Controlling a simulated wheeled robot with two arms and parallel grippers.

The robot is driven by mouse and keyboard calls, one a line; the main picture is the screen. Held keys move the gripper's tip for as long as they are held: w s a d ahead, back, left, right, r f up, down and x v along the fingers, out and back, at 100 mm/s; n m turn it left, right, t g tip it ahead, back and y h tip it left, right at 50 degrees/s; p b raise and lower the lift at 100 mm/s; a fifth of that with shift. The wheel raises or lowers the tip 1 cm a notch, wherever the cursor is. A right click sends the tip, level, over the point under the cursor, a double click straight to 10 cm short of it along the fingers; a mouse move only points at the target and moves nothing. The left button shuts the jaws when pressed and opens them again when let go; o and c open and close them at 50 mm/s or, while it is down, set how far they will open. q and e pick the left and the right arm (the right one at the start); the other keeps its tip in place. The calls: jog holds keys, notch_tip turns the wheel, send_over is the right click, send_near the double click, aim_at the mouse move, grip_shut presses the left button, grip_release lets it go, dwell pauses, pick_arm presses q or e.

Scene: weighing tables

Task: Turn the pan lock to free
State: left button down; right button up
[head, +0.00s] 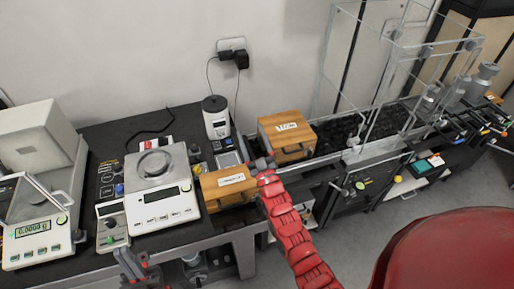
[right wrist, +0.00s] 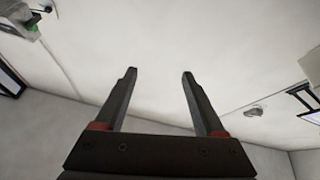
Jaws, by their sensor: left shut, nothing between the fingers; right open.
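A balance (head: 160,205) with a round steel pan (head: 155,163) stands on the dark table at the left. A small control box (head: 112,222) with knobs stands beside its left side. I cannot tell for sure which part is the pan lock. My left gripper (head: 132,263) is shut and empty at the table's front edge, just below the control box and balance. My right gripper (head: 262,164) is at the wooden boxes, small in the head view. The right wrist view shows its two fingers (right wrist: 160,80) apart with nothing between them.
A second balance (head: 38,222) with a display stands at the far left. Two wooden boxes (head: 288,140) (head: 228,188) and a white-and-black device (head: 216,120) stand right of the middle balance. A clear enclosure (head: 375,80) stands on the right bench.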

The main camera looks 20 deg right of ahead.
jog(key=s+r+m+t, duration=0.1)
jog(key=s+r+t, duration=0.1)
jog(key=s, duration=0.4)
jog(key=shift+s+a+r+t+b, duration=0.15)
jog(key=shift+a+r+t+b, duration=0.05)
jog(key=shift+t+b, duration=0.2)
